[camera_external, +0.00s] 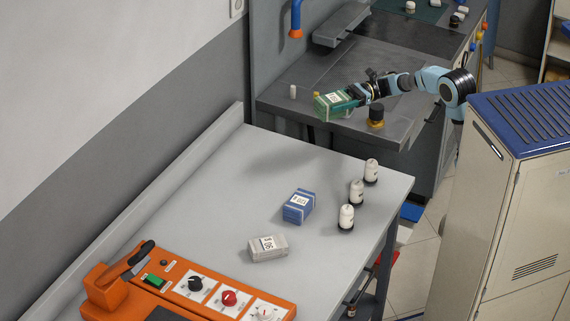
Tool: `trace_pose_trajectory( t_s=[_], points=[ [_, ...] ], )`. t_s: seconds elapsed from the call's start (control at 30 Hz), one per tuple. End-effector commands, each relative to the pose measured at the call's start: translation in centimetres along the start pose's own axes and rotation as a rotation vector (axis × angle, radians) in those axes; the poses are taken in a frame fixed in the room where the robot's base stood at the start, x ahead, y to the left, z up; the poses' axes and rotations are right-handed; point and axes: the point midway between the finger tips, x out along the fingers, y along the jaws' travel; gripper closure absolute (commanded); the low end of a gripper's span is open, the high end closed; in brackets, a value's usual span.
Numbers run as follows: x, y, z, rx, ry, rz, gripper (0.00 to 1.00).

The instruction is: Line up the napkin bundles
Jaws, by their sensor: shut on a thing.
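My gripper (357,92) is shut on a green napkin bundle (330,107) with a white label. It holds the bundle in the air around the far edge of the light grey table (210,190). A blue bundle (299,206) with a white label lies on the table, right of its middle. A grey-white bundle (268,248) with a label lies nearer the camera and a little to the left of the blue one. The two lie apart and are turned at different angles.
An orange control box (190,290) with knobs fills the near left end. A dark worktop (380,60) lies behind, and a beige cabinet (510,190) stands at right. The table's far left part is clear.

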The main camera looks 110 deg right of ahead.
Motion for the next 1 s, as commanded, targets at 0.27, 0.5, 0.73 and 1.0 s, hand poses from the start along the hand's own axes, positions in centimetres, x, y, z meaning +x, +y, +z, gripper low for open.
trace_pose_trajectory(
  t_s=[0.27, 0.5, 0.73, 1.0],
  points=[
    [4.8, 4.8, 1.0, -0.002, -0.001, 0.160, 0.86],
    [6.1, 6.4, -0.7, 0.008, 0.001, 0.207, 0.86],
    [6.1, 6.3, -6.2, 0.010, 0.001, 0.207, 0.86],
    [6.1, 6.3, -11.7, 0.005, -0.001, 0.206, 0.86]
  ],
)
